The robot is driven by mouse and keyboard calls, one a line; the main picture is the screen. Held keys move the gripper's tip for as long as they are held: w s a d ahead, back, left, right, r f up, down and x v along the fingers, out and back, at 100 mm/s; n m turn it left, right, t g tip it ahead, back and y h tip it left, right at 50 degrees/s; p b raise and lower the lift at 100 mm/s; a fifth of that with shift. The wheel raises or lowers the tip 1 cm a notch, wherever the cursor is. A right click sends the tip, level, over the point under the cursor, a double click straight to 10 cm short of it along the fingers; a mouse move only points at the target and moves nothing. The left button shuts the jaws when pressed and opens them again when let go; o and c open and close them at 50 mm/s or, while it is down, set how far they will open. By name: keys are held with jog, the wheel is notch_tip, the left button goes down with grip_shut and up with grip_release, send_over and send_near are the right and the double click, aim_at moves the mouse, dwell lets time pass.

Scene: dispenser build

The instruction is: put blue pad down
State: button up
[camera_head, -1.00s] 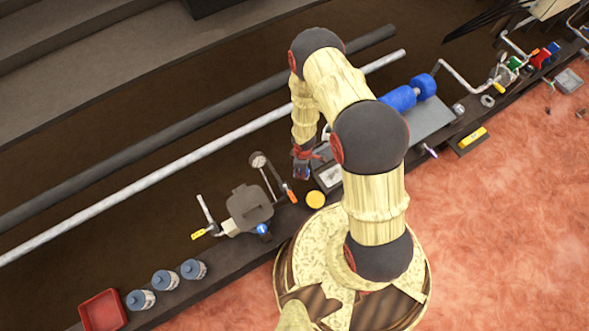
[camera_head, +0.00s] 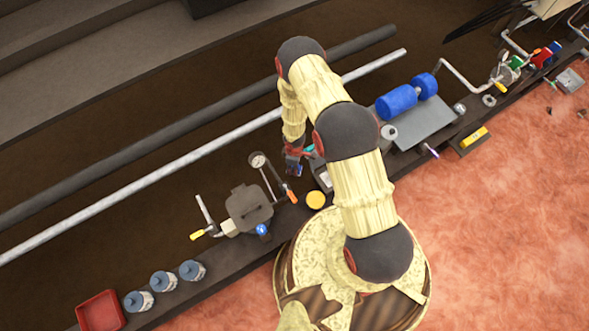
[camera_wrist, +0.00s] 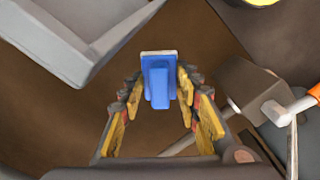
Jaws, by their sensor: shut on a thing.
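The blue pad (camera_wrist: 158,84) is a small blue block with a flat, paler top edge, held between the fingertips of my gripper (camera_wrist: 158,92) in the wrist view. My gripper is shut on it, with yellow-padded fingers on both sides. Brown surface shows beneath and around the pad, and I cannot tell how high it is held. In the head view my gripper (camera_head: 294,166) hangs over the dark bench, between the dial gauge and a grey tray; the pad is small and dark there.
A grey tray (camera_wrist: 66,48) lies upper left in the wrist view. A dial gauge (camera_head: 258,160), an orange-handled part (camera_head: 291,196), a yellow disc (camera_head: 316,200) and a grey box fixture (camera_head: 248,207) stand close by. Blue-topped jars (camera_head: 164,281) and a red tray (camera_head: 101,311) are at lower left.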

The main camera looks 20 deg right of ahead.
jog(key=shift+s+f, duration=0.1)
jog(key=shift+f, duration=1)
jog(key=shift+f+b, duration=0.2)
jog(key=shift+b, duration=0.15)
jog(key=o, duration=1.2)
jog(key=shift+r, duration=0.15)
